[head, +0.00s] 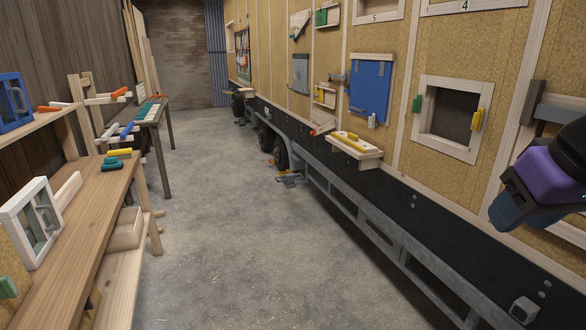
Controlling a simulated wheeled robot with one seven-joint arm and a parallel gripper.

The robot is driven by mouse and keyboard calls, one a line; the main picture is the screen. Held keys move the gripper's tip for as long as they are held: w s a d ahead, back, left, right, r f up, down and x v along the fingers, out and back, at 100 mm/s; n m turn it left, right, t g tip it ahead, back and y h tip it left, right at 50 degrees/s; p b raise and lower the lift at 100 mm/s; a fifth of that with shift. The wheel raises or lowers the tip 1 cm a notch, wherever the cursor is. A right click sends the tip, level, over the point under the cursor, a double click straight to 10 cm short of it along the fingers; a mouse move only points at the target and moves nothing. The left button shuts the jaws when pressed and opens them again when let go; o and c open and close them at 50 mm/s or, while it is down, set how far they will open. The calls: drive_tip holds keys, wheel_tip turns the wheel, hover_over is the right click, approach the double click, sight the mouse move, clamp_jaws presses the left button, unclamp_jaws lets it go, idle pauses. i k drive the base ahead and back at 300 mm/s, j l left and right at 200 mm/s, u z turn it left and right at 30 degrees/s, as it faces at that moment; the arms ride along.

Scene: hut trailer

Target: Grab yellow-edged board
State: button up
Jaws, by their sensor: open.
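I cannot clearly pick out a board with yellow edges. Yellow shows on a bar lying on a small wooden wall ledge (358,154), and on a yellow catch (477,119) at the right side of a square framed opening (418,147). A small yellow piece (120,152) also lies on the left bench. A purple and dark blue part of my arm (540,180) reaches in at the right edge, in front of the trailer wall. My gripper's fingers are not visible.
A wooden bench (95,205) runs along the left, with a white-framed window piece (33,222) on it. The trailer's dark lower rail (400,198) and steel frame run along the right. A blue panel (366,95) hangs on the wall.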

sight(353, 140)
drive_tip(key=i, duration=1.75)
drive_tip(key=i+j+z, duration=0.1)
drive_tip(key=i, duration=1.65)
